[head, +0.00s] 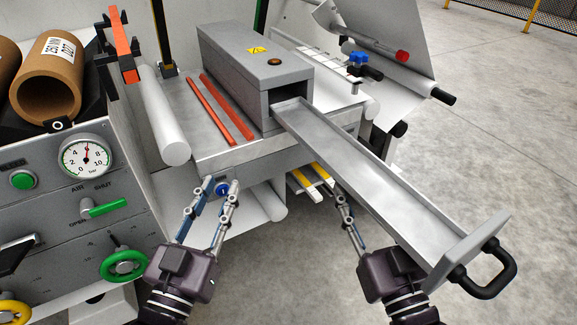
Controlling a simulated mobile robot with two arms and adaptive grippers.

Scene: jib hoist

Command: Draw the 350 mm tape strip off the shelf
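Yellow strips (311,178) lie side by side on a small white slatted shelf (292,187) below the metal table. I cannot read a length on them, so which one is the 350 mm strip is unclear. My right gripper (338,188) is just right of this shelf, beside the long tray; its fingers look nearly in line, so its opening is hard to judge.
A long metal tray (375,185) with a black handle (492,272) sticks out of a grey box (258,72) over my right arm. Two orange-red strips (220,108) lie on the metal table (200,135). A control panel (70,220) stands at the left. Open floor lies at the right.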

